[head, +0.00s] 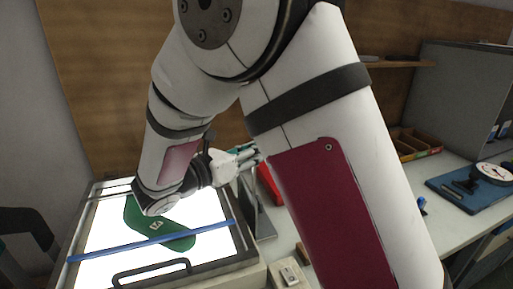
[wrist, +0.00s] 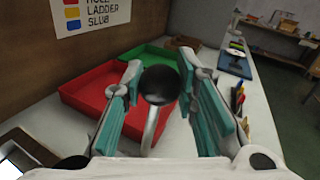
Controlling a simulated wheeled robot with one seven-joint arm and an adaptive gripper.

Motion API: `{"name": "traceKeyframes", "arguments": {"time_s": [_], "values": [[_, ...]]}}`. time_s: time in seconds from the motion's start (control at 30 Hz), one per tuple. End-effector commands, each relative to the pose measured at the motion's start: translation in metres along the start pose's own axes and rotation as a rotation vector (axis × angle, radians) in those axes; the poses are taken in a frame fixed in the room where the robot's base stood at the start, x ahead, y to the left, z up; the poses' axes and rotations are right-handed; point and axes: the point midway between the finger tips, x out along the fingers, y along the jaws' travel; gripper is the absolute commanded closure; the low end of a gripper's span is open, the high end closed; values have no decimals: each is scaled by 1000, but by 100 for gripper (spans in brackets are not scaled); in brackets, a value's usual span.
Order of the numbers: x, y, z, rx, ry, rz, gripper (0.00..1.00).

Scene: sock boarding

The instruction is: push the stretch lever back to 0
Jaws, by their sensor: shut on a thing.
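The stretch lever shows in the wrist view as a black ball knob (wrist: 160,84) on a pale curved rod (wrist: 151,128). My gripper (wrist: 163,76) has its teal-padded fingers on either side of the knob and is shut on the lever. In the head view my gripper (head: 240,160) is beside the light table's right edge, above a grey upright stand (head: 258,212). My arm and fingers hide the lever there. No scale or 0 mark can be read. A green sock (head: 180,241) lies on the lit panel (head: 100,238).
A blue bar (head: 110,252) crosses the lit panel, with a dark handle frame (head: 150,272) in front. A red tray (wrist: 84,94) and green tray (wrist: 133,58) lie beyond the lever. A dial scale (head: 492,173) sits on a blue mat (head: 450,192) at right.

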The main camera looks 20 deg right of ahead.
Motion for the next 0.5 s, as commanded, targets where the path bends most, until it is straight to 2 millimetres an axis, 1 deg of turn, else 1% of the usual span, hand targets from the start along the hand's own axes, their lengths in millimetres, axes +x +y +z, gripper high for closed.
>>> {"name": "traceKeyframes", "arguments": {"time_s": [0.03, 0.2, 0.5], "values": [[1, 3, 4, -21, 10, 2, 100], [8, 20, 7, -113, 51, 5, 100], [24, 55, 3, -301, 133, 11, 100]]}}
